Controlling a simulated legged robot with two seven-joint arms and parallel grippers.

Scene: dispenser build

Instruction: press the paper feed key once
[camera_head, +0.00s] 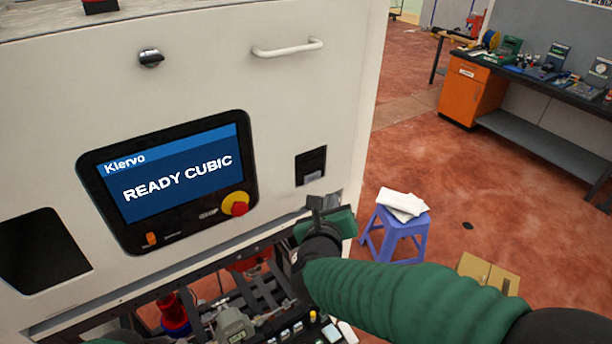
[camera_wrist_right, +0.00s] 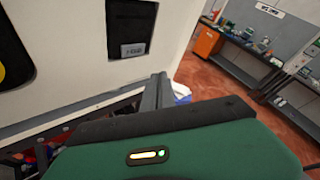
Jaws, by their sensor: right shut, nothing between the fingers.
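A small black panel (camera_head: 311,163) is set in the right part of the white machine front. It also shows at the top of the right wrist view (camera_wrist_right: 128,22), with a small grey key (camera_wrist_right: 132,50) in its lower part. The key's lettering is too small to read surely. My right gripper (camera_head: 325,203) is shut and empty. It is just below the panel in the head view, and its fingers (camera_wrist_right: 157,90) are below and right of the key in the wrist view. No contact with the key shows. My left gripper is not in view.
A screen (camera_head: 178,178) reads "READY CUBIC", with a red and yellow stop button (camera_head: 238,207) at its lower right. A white handle (camera_head: 287,47) juts out above. A blue stool (camera_head: 396,236) with white sheets stands right of the machine. An orange cabinet bench (camera_head: 467,93) stands behind.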

